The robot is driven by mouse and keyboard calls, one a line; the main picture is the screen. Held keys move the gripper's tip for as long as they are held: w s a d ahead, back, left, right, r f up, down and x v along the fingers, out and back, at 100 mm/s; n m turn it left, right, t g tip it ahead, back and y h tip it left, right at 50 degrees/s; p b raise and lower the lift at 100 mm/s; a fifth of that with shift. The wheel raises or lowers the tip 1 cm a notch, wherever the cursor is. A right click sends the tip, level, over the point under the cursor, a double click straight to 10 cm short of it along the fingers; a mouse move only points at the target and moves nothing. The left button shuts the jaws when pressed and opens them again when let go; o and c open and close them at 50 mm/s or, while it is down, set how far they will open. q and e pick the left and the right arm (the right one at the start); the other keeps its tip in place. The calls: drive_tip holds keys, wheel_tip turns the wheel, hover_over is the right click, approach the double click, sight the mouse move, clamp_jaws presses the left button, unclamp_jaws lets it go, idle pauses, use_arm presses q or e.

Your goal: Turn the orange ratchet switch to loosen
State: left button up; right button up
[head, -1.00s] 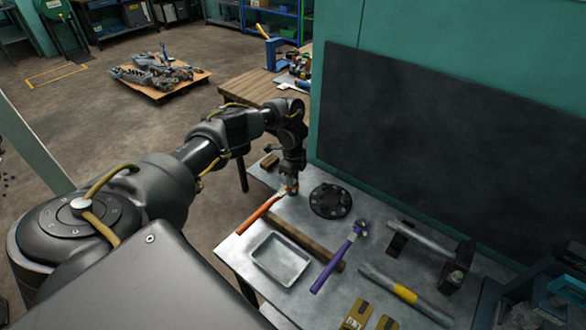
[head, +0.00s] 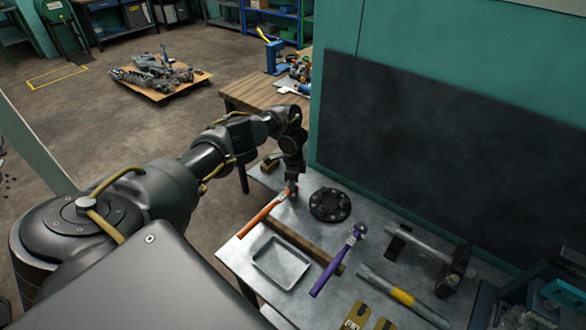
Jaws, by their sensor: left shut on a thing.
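The orange ratchet (head: 262,215) lies near the left edge of the metal workbench, its handle pointing toward the lower left. My left gripper (head: 290,186) reaches down over the ratchet's head end and is shut on it. The head and its switch are mostly hidden by the gripper and too small to make out. A purple-handled ratchet (head: 338,261) lies apart on the bench to the right. My right gripper is not in view.
A dark round flange (head: 330,204) sits close to the right of my left gripper. A shallow metal tray (head: 258,264), a wooden bar (head: 305,240), a yellow-banded bar (head: 402,297) and a hammer (head: 455,272) lie on the bench (head: 372,240). A dark board (head: 440,150) stands behind.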

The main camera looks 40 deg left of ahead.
use_arm(q)
drive_tip(key=o, duration=1)
wheel_tip(320, 180, up, 5)
drive_tip(key=shift+r, duration=0.1)
wheel_tip(320, 180, up, 6)
drive_tip(key=p, duration=0.3)
drive_tip(key=shift+f, duration=0.2)
drive_tip(key=shift+d, duration=0.1)
